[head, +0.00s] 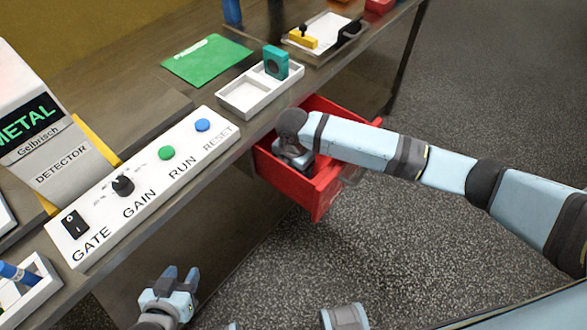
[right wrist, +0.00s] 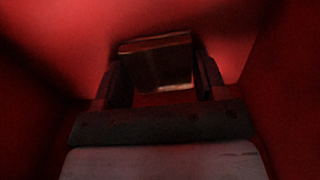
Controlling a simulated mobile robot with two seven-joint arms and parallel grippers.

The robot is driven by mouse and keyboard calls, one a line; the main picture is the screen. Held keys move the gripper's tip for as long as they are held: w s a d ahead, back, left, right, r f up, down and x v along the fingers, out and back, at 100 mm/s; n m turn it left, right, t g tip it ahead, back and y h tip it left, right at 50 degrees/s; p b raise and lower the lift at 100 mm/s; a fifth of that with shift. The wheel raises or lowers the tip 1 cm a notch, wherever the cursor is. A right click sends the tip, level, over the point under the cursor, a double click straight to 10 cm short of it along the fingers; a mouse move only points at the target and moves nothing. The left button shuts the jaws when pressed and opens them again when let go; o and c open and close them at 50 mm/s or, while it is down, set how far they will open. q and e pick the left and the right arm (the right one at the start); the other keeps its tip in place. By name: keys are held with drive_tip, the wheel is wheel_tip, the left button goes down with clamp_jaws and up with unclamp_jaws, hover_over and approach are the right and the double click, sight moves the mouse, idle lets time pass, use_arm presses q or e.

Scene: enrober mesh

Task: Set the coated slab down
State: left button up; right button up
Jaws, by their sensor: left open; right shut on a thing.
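The brown, slightly shiny slab (right wrist: 158,65) is between the fingers of my right gripper (right wrist: 157,82) in the right wrist view, dim in red light. My right gripper is shut on it. In the head view, my right arm reaches down into the open red drawer (head: 318,198), and the slab and fingertips are hidden there. I cannot tell whether the slab touches the drawer floor. My left gripper (head: 178,280) is open and empty at the bottom of the head view, in front of the bench and apart from the drawer.
The bench above holds a control panel (head: 140,190) with knob and buttons, a white divided tray (head: 247,97) with a teal block (head: 275,62), a green mat (head: 206,60) and a metal detector (head: 48,130). Drawer walls are close around my right gripper. The floor is clear.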

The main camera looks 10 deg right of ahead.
use_arm(q)
drive_tip(key=shift+r, duration=0.1)
use_arm(e)
drive_tip(key=o, duration=0.7)
drive_tip(key=shift+f, duration=0.1)
drive_tip(key=shift+c, duration=0.2)
use_arm(q)
drive_tip(key=shift+s+r+p, duration=0.15)
drive_tip(key=shift+r+p, duration=0.15)
drive_tip(key=shift+p, duration=0.8)
use_arm(e)
wheel_tip(320, 180, up, 12)
drive_tip(key=shift+r, duration=0.2)
use_arm(q)
drive_tip(key=shift+r, duration=0.1)
